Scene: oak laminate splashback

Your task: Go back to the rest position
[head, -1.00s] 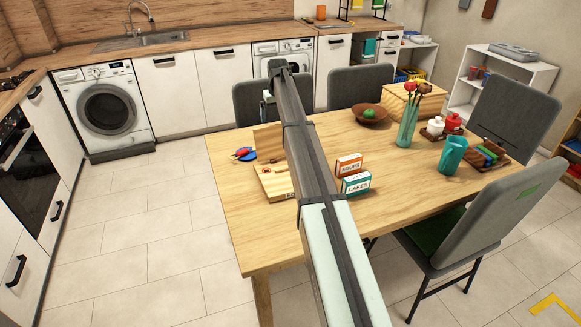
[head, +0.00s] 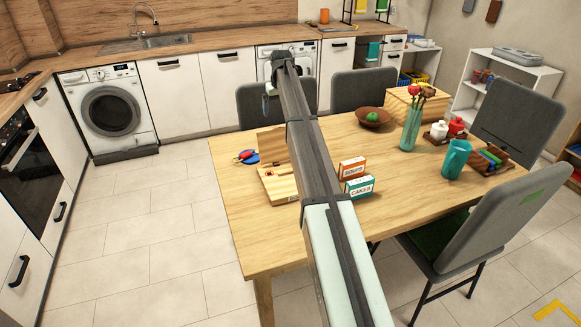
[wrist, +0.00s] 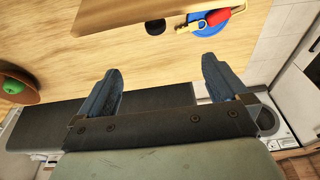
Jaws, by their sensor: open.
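My gripper (wrist: 161,66) is open in the wrist view, with its two dark fingers wide apart and nothing between them. In the head view my arm reaches out over the table (head: 238,215), and its far end is in front of the grey chairs at the back. The fingers are too small there to make out well. In the wrist view, wood tabletop, a blue round item (wrist: 208,24) with a red-and-yellow piece on it, and a bowl (wrist: 18,86) with a green ball lie beyond the fingers.
A wooden box (head: 277,184) with an upright panel and two small cartons (head: 359,187) stand close to my arm. A teal vase (head: 411,130) with flowers, a teal jug (head: 456,160) and a rack are farther right. Grey chairs (head: 364,91) surround the table. Floor at left is clear.

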